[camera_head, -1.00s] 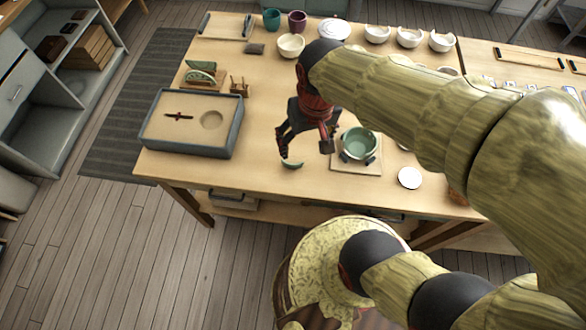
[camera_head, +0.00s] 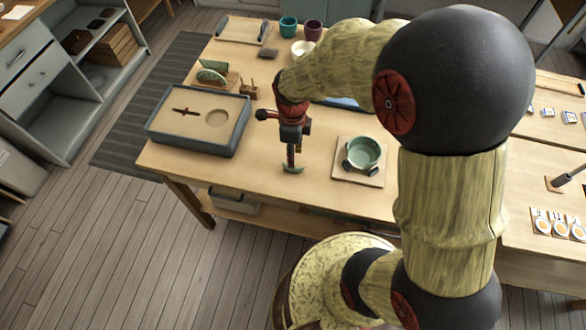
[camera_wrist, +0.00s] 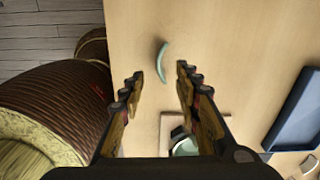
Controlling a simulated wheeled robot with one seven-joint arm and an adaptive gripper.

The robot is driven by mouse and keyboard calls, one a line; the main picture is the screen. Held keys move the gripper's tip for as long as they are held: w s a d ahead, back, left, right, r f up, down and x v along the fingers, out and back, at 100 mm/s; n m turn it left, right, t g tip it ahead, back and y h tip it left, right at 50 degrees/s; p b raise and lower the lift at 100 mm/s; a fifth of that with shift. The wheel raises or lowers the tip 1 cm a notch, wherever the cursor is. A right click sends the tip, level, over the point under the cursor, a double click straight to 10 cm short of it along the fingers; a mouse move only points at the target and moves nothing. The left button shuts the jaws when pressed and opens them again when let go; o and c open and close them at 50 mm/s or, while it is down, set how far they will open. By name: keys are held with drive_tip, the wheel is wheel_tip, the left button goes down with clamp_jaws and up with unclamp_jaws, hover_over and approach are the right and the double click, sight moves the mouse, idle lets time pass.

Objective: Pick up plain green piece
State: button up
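A small curved plain green piece (camera_head: 292,170) lies on the wooden table near its front edge; in the wrist view the green piece (camera_wrist: 162,62) is a thin arc on bare wood. My gripper (camera_head: 291,160) points down just above it, and its fingers partly hide it in the head view. In the wrist view my gripper (camera_wrist: 160,75) is open, with a finger on either side and the piece showing in the gap just beyond the tips. Nothing is held. I cannot tell the exact height of the tips above the piece.
A green bowl (camera_head: 363,153) stands on a square board (camera_head: 372,180) to the right. A dark-rimmed sand tray (camera_head: 236,136) is to the left. Behind it a wooden rack (camera_head: 230,81) holds green pieces. The table around the piece is clear.

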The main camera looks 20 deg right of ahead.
drive_tip(key=shift+m, duration=0.3)
drive_tip(key=shift+f, duration=0.25)
wheel_tip(320, 180, down, 7)
drive_tip(key=b, duration=0.3)
drive_tip(key=shift+f, duration=0.2)
drive_tip(key=shift+c, duration=0.7)
clamp_jaws()
